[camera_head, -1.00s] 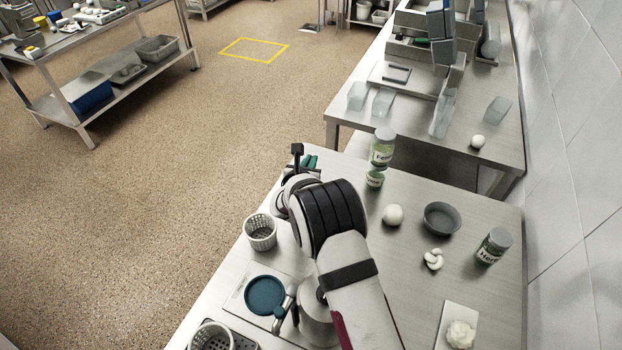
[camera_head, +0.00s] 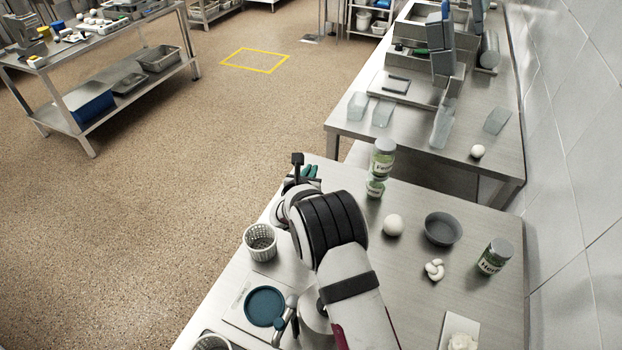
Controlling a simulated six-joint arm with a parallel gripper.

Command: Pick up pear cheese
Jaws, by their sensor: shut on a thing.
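I cannot make out a pear cheese. A smooth white ball (camera_head: 393,225) and a knotted white cheese (camera_head: 434,269) lie on the table to the right of my arm. A rough white lump (camera_head: 463,342) lies on a pale board (camera_head: 457,322) at the lower edge.
A perforated basket (camera_head: 260,242) stands left of my arm, with a scale bearing a teal disc (camera_head: 265,307) below it. A teal object (camera_head: 309,171) shows beyond my wrist.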

